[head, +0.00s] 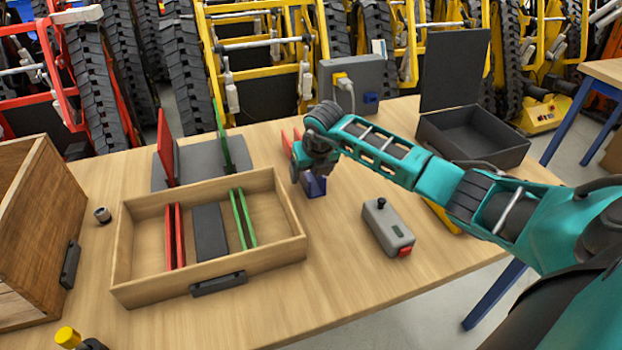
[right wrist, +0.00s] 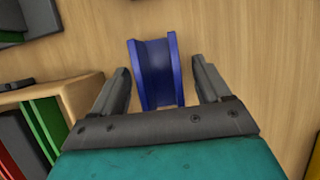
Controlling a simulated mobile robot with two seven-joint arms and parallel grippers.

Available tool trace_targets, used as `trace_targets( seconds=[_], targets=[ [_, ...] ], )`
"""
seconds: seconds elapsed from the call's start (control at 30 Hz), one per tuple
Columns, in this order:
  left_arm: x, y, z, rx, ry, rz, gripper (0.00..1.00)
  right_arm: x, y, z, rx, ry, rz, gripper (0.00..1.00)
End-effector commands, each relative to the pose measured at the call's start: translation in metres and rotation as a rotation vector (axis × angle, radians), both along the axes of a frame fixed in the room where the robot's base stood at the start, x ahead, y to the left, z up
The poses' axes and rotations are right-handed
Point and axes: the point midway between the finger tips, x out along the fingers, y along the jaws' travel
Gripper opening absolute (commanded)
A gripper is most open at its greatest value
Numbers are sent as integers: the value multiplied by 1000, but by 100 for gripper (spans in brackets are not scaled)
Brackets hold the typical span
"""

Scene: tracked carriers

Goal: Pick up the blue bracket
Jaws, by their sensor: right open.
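The blue bracket (head: 314,186) is a small U-shaped channel on the wooden table, just right of the wooden drawer tray in the head view. In the right wrist view the bracket (right wrist: 158,72) lies between and slightly beyond the two fingers, with a gap visible on each side. My right gripper (head: 308,176) is above the bracket and partly hides it in the head view. In the right wrist view the right gripper (right wrist: 165,85) is open, its fingers on either side of the bracket. My left gripper is not in view.
The wooden tray (head: 280,250) holding red, dark and green plates is close on the left. A grey box with a red button (head: 387,228) lies to the right. An open black box (head: 505,150) and a grey unit with a plug (head: 365,80) stand behind.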

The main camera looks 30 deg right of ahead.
Motion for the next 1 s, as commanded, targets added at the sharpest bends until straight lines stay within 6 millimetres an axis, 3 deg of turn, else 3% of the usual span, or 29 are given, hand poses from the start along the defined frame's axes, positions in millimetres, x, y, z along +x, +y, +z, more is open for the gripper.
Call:
trace_targets(
  seconds=[0.2, 0.9, 1.0],
  targets=[
    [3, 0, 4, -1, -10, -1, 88, 1, 0, 0, 1, -1, 0, 76],
    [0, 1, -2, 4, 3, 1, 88, 0, 0, 1, 1, -1, 0, 9],
    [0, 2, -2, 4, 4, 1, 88, 1, 0, 2, 1, -4, 1, 8]
  ],
)
